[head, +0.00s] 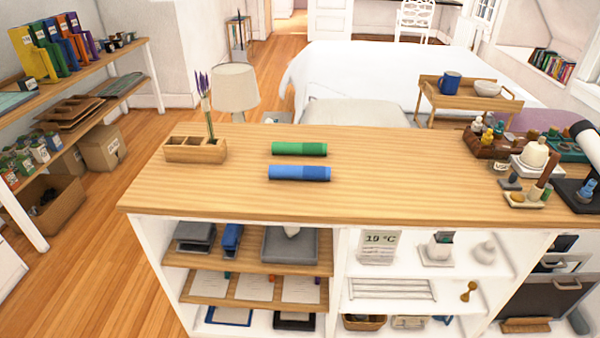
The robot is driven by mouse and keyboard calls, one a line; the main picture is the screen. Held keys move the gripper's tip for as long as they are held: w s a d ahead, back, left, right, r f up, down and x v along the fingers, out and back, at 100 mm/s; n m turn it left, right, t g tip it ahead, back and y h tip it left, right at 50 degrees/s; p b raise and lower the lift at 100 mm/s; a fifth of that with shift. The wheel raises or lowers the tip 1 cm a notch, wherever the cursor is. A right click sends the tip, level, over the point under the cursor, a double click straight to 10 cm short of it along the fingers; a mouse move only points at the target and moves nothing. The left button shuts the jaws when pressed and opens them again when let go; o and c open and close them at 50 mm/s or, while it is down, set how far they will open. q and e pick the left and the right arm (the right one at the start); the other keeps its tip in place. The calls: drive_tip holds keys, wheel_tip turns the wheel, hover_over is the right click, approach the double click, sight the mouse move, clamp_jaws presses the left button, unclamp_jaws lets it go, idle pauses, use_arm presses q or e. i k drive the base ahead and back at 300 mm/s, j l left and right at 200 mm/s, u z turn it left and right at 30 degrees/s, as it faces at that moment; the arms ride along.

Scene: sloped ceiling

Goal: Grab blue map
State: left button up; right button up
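A rolled blue map (299,173) lies flat on the wooden top of a white shelf unit, near the middle of the view. A rolled green map (299,149) lies just behind it, roughly parallel, with a small gap between the two. Both rolls lie sideways across the picture. Neither of my grippers shows in the head view.
A wooden organizer (195,150) with lavender stands left on the counter top (400,180). Trays, bottles and small items crowd its right end (492,140). The wood around the rolls is clear. A lamp (235,88) and a bed (375,75) are behind.

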sight(284, 171)
drive_tip(key=i+l+u, duration=0.15)
drive_tip(key=l, duration=0.15)
drive_tip(key=i+l+u, duration=0.15)
drive_tip(key=l, duration=0.2)
drive_tip(key=i+l+u, duration=0.15)
drive_tip(key=l, duration=0.2)
drive_tip(key=i+l+u, duration=0.15)
drive_tip(key=l, duration=0.25)
drive_tip(key=l+u, duration=0.15)
drive_tip(key=l, duration=0.2)
drive_tip(key=i, duration=0.05)
